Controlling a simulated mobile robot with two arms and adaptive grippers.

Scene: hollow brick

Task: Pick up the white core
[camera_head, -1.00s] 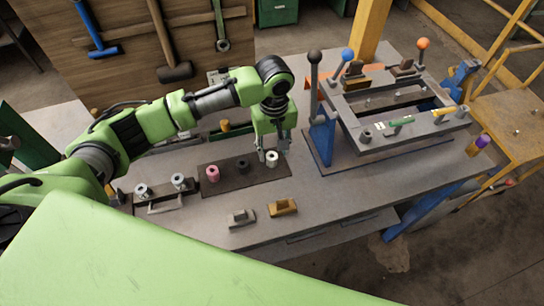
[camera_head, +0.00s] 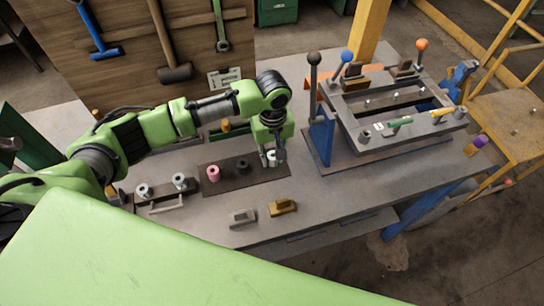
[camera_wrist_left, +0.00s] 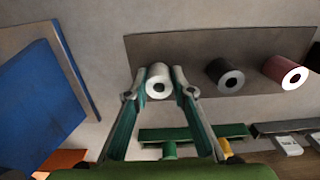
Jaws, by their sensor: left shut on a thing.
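The white core (camera_head: 272,157) is a short hollow cylinder at the right end of a dark mat (camera_head: 213,182). My left gripper (camera_head: 273,160) points down with its fingers around it. Part of the core is hidden by the fingers in the head view. I cannot tell whether it is clear of the mat. My right gripper is not in view.
A black core (camera_head: 242,167) and a pink core (camera_head: 213,174) stand on the same mat to the left. Two metallic cores (camera_head: 179,181) stand on a rack. A frame fixture (camera_head: 375,143) with a blue post (camera_head: 321,138) stands right of the gripper. Two small blocks (camera_head: 283,207) lie in front.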

